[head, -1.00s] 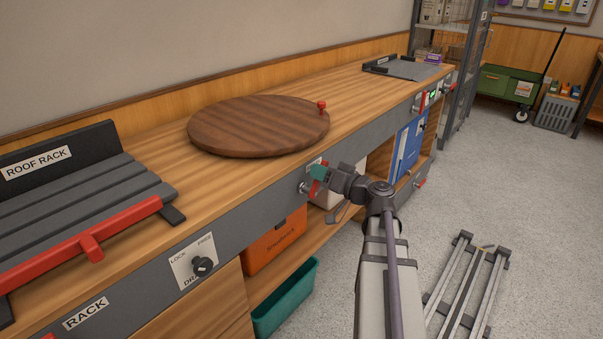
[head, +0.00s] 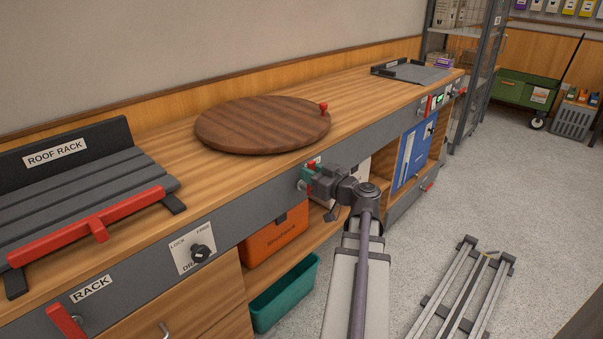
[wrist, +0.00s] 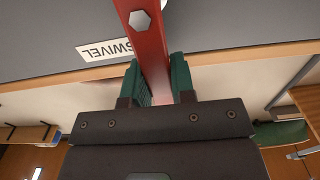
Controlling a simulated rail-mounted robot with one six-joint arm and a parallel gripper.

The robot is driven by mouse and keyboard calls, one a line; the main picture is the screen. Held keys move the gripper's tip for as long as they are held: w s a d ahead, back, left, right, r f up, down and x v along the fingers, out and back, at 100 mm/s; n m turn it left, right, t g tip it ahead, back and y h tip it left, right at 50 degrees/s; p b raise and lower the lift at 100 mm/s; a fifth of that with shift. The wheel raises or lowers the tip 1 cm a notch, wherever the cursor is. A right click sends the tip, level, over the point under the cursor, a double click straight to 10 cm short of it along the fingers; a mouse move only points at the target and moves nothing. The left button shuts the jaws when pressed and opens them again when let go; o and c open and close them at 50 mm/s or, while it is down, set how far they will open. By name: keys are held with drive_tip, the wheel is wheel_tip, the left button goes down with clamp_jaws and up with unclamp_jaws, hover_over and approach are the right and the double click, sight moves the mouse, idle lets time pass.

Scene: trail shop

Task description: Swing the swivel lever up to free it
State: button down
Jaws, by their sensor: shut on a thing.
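The red swivel lever (wrist: 147,45) runs from a hex bolt on the grey front rail to between my green fingers in the wrist view. The white SWIVEL label (wrist: 112,47) beside it appears upside down there. My gripper (wrist: 158,85) is shut on the lever, with a finger on each side. In the head view my gripper (head: 309,172) is at the rail below the round wooden turntable (head: 262,125). Only a little red of the lever (head: 312,164) shows there, above its pivot. My fingers hide part of it.
The turntable has a red knob (head: 323,107) near its rim. A roof rack stand (head: 95,190) with a red bar is at left. An orange case (head: 275,237) and a teal bin (head: 286,293) are below. A metal rack (head: 465,290) lies on the otherwise open floor.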

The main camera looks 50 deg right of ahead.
drive_tip(key=shift+a, duration=0.1)
drive_tip(key=c, duration=1)
unclamp_jaws()
drive_tip(key=shift+o, duration=0.2)
drive_tip(key=s, duration=1)
drive_tip(key=shift+s, duration=0.4)
